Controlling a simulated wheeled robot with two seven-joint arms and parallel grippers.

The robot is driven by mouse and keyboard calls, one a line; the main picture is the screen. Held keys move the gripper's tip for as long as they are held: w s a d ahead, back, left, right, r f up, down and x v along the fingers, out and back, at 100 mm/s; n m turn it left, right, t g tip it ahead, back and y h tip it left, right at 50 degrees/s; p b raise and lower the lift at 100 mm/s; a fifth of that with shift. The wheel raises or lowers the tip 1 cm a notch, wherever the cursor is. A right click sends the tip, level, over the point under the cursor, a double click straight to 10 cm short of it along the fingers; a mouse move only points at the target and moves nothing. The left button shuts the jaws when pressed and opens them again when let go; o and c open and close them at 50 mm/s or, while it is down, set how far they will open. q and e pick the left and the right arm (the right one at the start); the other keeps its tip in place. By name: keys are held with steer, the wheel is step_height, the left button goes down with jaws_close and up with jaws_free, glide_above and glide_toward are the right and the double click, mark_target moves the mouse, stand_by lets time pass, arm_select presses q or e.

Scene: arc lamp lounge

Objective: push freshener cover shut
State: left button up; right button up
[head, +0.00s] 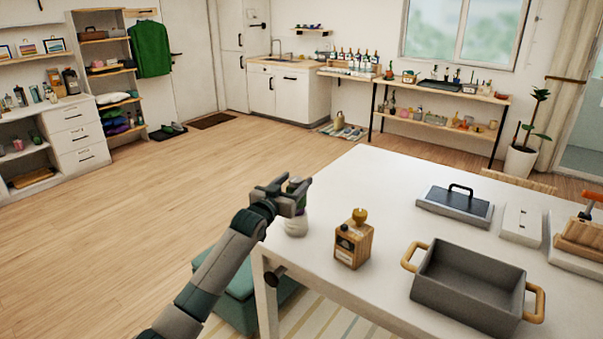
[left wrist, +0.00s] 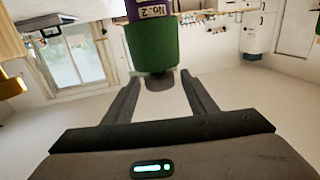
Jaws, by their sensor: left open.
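A small rounded white item (head: 296,224), which may be the freshener, stands at the table's near left corner. My left gripper (head: 303,190) is directly above it and hides its top. A bit of green and purple shows behind the fingers. In the left wrist view a green cylinder (left wrist: 152,46) with a purple band marked No.2 hangs in from the top, just beyond the fingertips. I cannot tell whether a cover is open, or whether the fingers touch anything. My right gripper is not in view.
A wooden bottle (head: 354,245) with an amber knob stands close right of the gripper. Farther right are a grey pan (head: 470,285) with wooden handles, a dark-topped tray (head: 455,205) and a white box (head: 522,224). The white table (head: 385,180) is clear behind the bottle. A green stool (head: 238,300) is below.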

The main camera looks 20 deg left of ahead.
mark_target(299, 177)
arm_select(q)
steer(key=w, duration=0.4)
steer(key=shift+w+d+p, duration=0.1)
steer(key=shift+d+p, duration=0.2)
steer(key=shift+d, duration=0.05)
steer(key=shift+w, duration=0.25)
jaws_close()
step_height(299, 177, down, 4)
steer(key=shift+r+b, duration=0.15)
steer(key=shift+b, duration=1.05)
